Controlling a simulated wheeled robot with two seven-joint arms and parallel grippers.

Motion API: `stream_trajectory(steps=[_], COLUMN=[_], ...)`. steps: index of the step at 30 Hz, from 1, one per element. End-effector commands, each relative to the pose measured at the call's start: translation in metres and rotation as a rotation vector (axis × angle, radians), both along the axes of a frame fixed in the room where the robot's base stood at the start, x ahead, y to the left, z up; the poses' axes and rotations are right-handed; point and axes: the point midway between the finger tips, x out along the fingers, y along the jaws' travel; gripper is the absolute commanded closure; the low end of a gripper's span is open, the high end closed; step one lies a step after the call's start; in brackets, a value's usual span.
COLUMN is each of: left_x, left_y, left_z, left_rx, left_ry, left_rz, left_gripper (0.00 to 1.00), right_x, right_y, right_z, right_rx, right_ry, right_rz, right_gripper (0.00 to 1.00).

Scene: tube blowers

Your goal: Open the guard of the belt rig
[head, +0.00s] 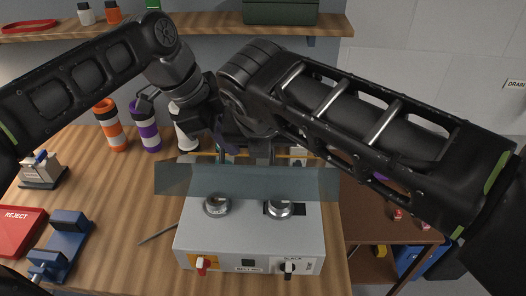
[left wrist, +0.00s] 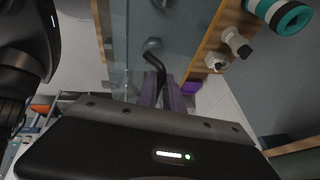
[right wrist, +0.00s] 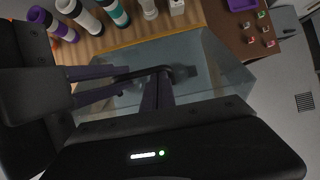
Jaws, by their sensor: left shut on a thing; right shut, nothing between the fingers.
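The belt rig (head: 248,240) is a grey box on the bench with two round metal pulleys on top and switches on its front. Its clear guard (head: 310,183) spans above and behind the pulleys; its exact tilt is hard to tell. My left gripper (head: 228,146) is at the guard's far side, partly hidden by the arms. In the left wrist view its purple fingers (left wrist: 157,84) are shut on the black bar handle (left wrist: 152,60). The handle (right wrist: 145,73) also shows in the right wrist view. My right gripper (right wrist: 158,84) is shut and empty, close beside the handle.
Striped bottles, orange (head: 110,125) and purple (head: 146,125), stand behind on the left. A red reject tray (head: 18,232) and a blue fixture (head: 62,245) lie at left. A thin rod (head: 156,234) lies beside the rig.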

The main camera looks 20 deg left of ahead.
Motion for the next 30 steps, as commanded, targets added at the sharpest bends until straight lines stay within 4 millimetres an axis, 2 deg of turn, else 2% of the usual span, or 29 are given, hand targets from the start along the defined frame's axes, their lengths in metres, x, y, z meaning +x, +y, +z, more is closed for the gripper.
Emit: stream_trajectory(steps=[8, 9, 16, 25, 30], left_x=[0.0015, 0.0015, 0.0008, -0.0005, -0.0074], left_y=[0.0042, 0.0042, 0.0026, 0.0009, -0.0010], left_z=[-0.0032, -0.0032, -0.0019, -0.0017, -0.0086], left_rx=[0.006, 0.006, 0.004, 0.002, 0.001], left_ry=[0.001, 0.001, 0.001, 0.000, -0.001], left_rz=[0.009, 0.008, 0.005, 0.002, 0.001], left_gripper=[1.00, 0.86, 0.68, 0.68, 0.68], right_x=[0.0016, 0.0016, 0.0020, 0.0022, 0.0024], right_y=[0.0005, 0.0005, 0.0005, 0.0004, 0.0004], right_z=[0.0009, 0.0009, 0.0005, -0.0006, -0.0051], right_rx=[0.000, 0.000, -0.001, -0.002, -0.002], right_ry=[0.001, 0.001, 0.001, 0.001, 0.000], right_rz=[0.000, 0.000, -0.001, 0.000, 0.000], right_gripper=[1.00, 1.00, 1.00, 1.00, 1.00])
